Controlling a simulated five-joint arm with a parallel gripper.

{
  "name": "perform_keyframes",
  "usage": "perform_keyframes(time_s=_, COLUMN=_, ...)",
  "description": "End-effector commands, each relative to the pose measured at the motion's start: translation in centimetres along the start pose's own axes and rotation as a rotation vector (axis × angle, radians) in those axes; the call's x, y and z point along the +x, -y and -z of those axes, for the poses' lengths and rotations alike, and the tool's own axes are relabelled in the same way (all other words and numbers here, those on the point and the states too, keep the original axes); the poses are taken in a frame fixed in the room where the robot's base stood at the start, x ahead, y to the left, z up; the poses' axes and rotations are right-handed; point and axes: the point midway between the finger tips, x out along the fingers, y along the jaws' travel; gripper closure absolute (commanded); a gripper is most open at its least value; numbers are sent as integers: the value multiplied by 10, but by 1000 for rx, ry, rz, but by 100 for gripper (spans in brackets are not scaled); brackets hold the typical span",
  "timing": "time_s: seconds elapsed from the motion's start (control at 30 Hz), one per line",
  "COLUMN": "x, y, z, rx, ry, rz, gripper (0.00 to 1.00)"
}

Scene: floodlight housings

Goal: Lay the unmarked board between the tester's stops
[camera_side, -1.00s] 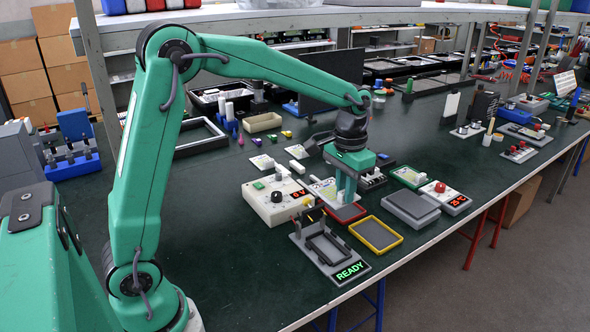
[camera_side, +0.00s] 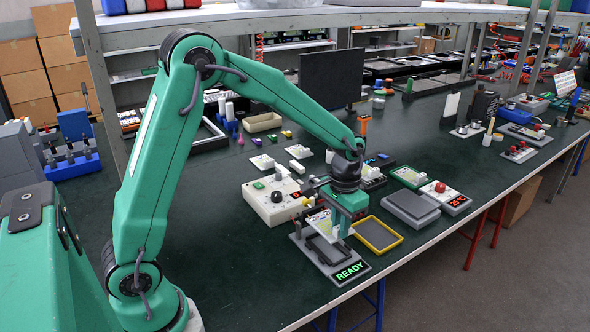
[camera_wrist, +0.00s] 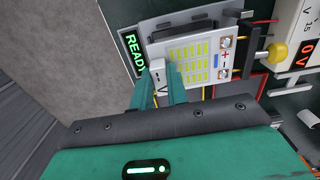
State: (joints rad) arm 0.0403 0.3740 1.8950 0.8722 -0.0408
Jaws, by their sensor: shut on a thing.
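My gripper (camera_wrist: 162,90) is shut on a white block at the edge of a pale board (camera_wrist: 190,62). The board carries rows of yellow pads, two screw terminals, a red plus and a blue bar. In the side view the board (camera_side: 318,222) is held tilted above the tester (camera_side: 303,247), with my gripper (camera_side: 343,228) at its right. The tester is a grey plate with a dark recessed bed and a lit READY sign (camera_side: 350,271). The board and gripper cover part of the bed and stops. I cannot tell whether the board touches them.
A white meter box (camera_side: 275,205) with a black knob stands behind the tester. A yellow-rimmed tray (camera_side: 378,236) lies right of it, with a grey block (camera_side: 411,207) beyond. A red-rimmed tray is mostly hidden behind my gripper. The bench front edge is close by.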

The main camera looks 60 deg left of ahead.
Motion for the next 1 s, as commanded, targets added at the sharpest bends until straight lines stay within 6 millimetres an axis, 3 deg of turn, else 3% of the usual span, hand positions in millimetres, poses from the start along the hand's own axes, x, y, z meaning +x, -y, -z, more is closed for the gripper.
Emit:
perform_keyframes(time_s=0.37, x=11, y=0, z=0, rx=0, ry=1, rz=0, gripper=100)
perform_keyframes(time_s=1.0, x=51, y=0, z=0, rx=0, ry=2, rz=0, gripper=100)
